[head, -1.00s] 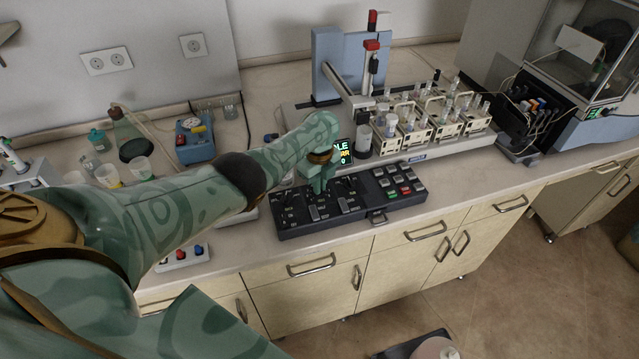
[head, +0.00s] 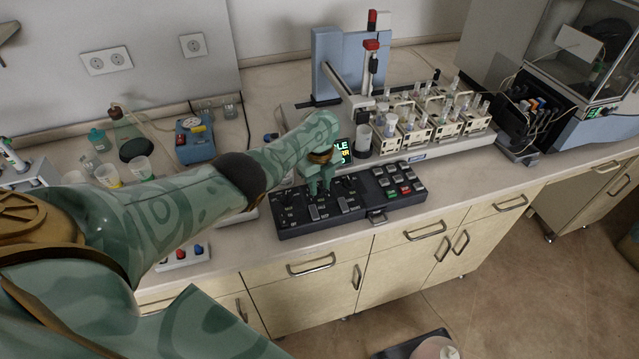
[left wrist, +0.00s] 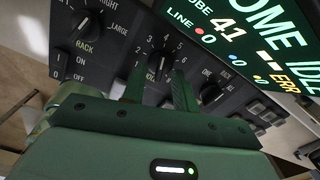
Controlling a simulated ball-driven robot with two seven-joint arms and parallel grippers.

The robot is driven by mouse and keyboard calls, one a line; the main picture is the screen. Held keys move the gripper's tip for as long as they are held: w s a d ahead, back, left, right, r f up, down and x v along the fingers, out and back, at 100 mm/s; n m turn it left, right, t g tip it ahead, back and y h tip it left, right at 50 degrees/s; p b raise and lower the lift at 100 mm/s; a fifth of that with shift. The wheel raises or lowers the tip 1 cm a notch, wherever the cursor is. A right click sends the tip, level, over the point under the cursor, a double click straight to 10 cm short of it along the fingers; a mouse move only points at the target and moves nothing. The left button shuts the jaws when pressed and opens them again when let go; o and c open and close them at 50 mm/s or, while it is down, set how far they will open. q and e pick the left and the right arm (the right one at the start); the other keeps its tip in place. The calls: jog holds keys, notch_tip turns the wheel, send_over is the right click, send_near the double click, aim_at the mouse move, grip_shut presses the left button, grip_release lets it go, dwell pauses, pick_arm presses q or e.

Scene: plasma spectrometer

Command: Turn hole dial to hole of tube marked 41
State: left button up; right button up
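The black control panel (head: 385,205) lies at the bench's front edge. In the left wrist view the hole dial (left wrist: 159,62) is a dark knob ringed by the numbers 1 to 6; the label below it is partly covered. My left gripper (head: 320,192) points down over the panel's left half. In the left wrist view its two fingers (left wrist: 159,88) stand apart, with the dial showing between their tips. I cannot tell whether they touch it. The display (left wrist: 235,40) shows 41 beside a cut-off word, and a line value of 0. My right gripper is out of view.
The rack dial (left wrist: 83,27) and another dial (left wrist: 212,90) flank the hole dial closely. Behind the panel stands the autosampler with several tube racks (head: 415,135). Beakers (head: 140,168) and a blue device (head: 195,140) stand left. The bench front edge is close below the panel.

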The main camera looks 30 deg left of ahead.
aim_at(320, 188)
pick_arm(q)
notch_tip(320, 188, up, 16)
jog(key=p, duration=0.8)
jog(key=shift+r, duration=0.15)
